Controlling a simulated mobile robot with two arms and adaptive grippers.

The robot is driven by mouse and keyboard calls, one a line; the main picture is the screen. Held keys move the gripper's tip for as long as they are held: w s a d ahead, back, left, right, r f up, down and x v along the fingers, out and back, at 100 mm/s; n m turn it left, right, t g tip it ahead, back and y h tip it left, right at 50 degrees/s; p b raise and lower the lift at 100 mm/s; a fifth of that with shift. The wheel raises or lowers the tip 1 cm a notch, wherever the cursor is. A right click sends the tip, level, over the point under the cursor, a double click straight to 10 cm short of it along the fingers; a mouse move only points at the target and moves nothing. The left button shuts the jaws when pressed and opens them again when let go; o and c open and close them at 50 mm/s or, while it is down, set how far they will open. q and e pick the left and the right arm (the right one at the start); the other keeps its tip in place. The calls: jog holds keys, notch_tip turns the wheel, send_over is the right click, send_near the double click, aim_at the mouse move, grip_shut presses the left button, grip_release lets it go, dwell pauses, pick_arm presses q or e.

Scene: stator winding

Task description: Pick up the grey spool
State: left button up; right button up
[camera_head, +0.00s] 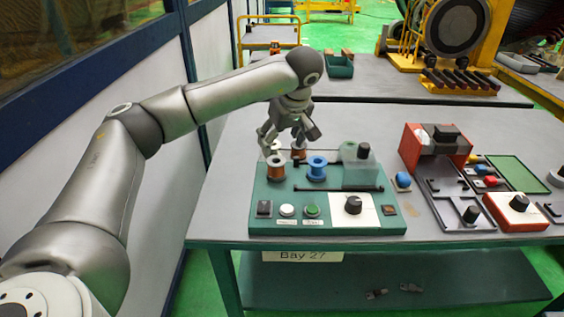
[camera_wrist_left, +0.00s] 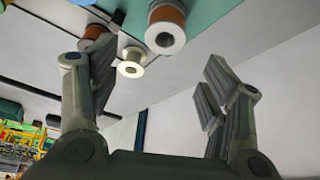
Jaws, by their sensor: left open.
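A pale spool, which looks like the grey one, shows at the back left of the green winding board (camera_head: 330,215). In the head view this spool (camera_head: 276,146) is partly hidden by my left gripper (camera_head: 283,137). In the left wrist view the pale spool (camera_wrist_left: 130,62) shows just beyond the left finger, with a light wire core and white flanges. My left gripper is open and empty above the back left of the board, its fingers (camera_wrist_left: 158,75) apart with nothing between them. My right gripper is in neither view.
Copper spools (camera_head: 276,167) (camera_head: 299,149) and a blue spool (camera_head: 317,169) stand close by on the board. A red device (camera_head: 433,146) and black trays (camera_head: 455,205) lie farther right. The table behind the board is clear.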

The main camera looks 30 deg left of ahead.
aim_at(275, 162)
pick_arm(q)
jog(key=x, duration=0.3)
jog(key=shift+s+a+f, duration=0.1)
jog(key=shift+s+f, duration=0.1)
jog(key=shift+s, duration=0.1)
jog(key=shift+w+f, duration=0.15)
jog(key=shift+f, duration=0.15)
jog(key=x, duration=0.2)
jog(key=p+x, duration=0.1)
jog(key=x, duration=0.1)
jog(key=shift+s+f, duration=0.2)
jog(key=shift+f, duration=0.05)
jog(key=shift+w+f, duration=0.1)
jog(key=shift+f, duration=0.15)
jog(key=shift+c, duration=2.8)
jog(key=c, duration=0.5)
jog(key=shift+c, duration=0.3)
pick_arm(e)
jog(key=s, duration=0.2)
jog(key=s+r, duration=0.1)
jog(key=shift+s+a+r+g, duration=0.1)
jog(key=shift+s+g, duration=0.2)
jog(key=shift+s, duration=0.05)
